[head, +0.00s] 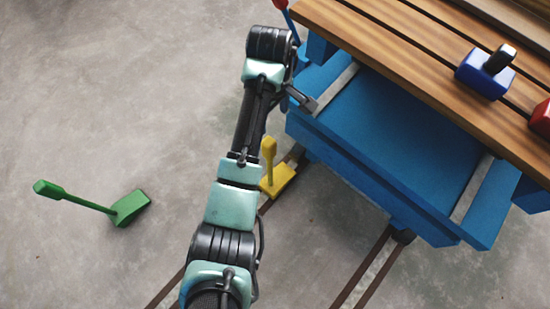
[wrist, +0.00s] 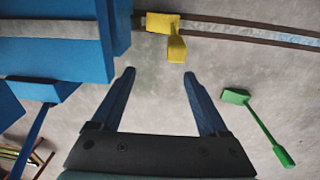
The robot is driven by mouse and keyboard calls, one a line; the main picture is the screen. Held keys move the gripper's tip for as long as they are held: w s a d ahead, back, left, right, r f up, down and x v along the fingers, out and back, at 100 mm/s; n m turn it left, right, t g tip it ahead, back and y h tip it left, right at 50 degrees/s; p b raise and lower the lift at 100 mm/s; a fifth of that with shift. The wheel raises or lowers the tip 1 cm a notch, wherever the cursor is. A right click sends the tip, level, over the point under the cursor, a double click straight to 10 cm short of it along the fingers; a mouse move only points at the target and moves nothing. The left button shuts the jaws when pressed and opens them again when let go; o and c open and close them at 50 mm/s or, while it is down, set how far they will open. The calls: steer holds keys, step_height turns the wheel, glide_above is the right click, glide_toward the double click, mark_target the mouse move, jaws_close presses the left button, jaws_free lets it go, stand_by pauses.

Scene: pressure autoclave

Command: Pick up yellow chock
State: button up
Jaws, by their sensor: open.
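The yellow chock (head: 277,182) lies on the rail beside the blue cart, partly covered by my arm in the head view. Its short handle stands up from the wedge. In the wrist view the yellow chock (wrist: 176,46) is at the top middle, on the rail, ahead of my fingertips and apart from them. My gripper (wrist: 160,72) is open and empty, its two fingers spread below the chock in the picture. In the head view my gripper's end shows only in part near the cart's left corner.
The blue cart (head: 400,130) with a slatted wooden top (head: 400,50) stands at the right. A green chock (head: 128,207) lies on the floor at the left, and a blue chock (wrist: 45,90) shows in the wrist view. Blue and red blocks sit on the wood. Floor between is clear.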

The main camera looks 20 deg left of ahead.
mark_target(269, 150)
steer(key=shift+g, duration=0.4)
steer(key=f+b, duration=0.1)
steer(key=f, duration=0.2)
steer(key=s+f+b, duration=0.1)
steer(key=f, duration=0.2)
steer(key=f+b, duration=0.2)
steer(key=shift+s+a+f, duration=0.2)
steer(key=shift+s+f, duration=0.05)
steer(key=shift+f, duration=0.15)
steer(key=shift+s+f+b, duration=0.2)
steer(key=shift+f+b, duration=0.85)
steer(key=shift+f, duration=0.5)
steer(key=shift+s+f+b, duration=0.2)
steer(key=shift+f+b, duration=0.85)
steer(key=shift+f, duration=0.5)
jaws_close()
steer(key=shift+r, duration=0.2)
